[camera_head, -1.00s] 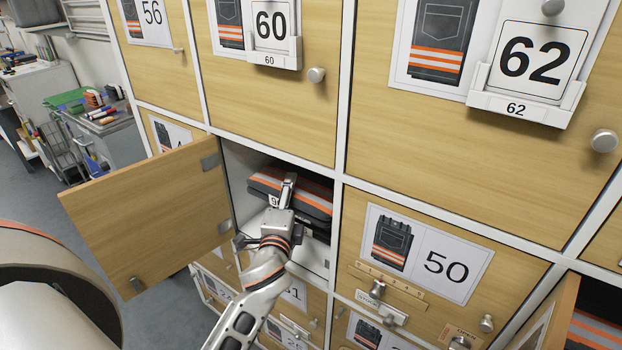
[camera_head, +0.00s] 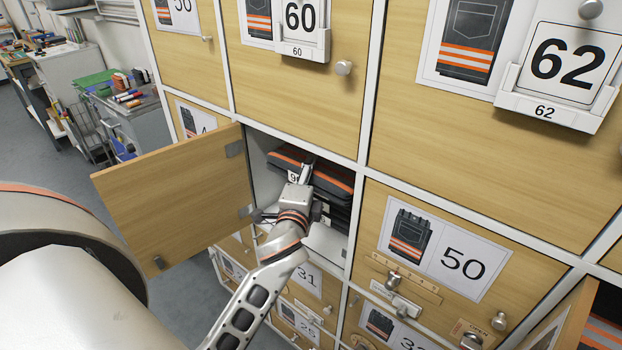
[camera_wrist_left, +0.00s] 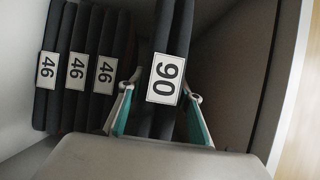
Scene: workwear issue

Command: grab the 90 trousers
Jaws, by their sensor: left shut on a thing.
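The 90 trousers (camera_head: 336,183) are a folded dark pair with orange stripes in the open locker in the head view. Their white 90 label (camera_wrist_left: 164,79) faces the left wrist camera. My left gripper (camera_head: 303,175) reaches into the locker and is shut on them. In the wrist view its teal-padded fingers (camera_wrist_left: 160,100) lie on both sides of the folded pair. Several folded 46 trousers (camera_wrist_left: 78,60) lie stacked below, with a gap between them and the 90 pair. My right gripper is not in view.
The locker's wooden door (camera_head: 178,200) stands open on the left. Closed lockers marked 60 (camera_head: 295,80) and 50 (camera_head: 430,300) surround the opening. Another door stands ajar at lower right (camera_head: 545,325).

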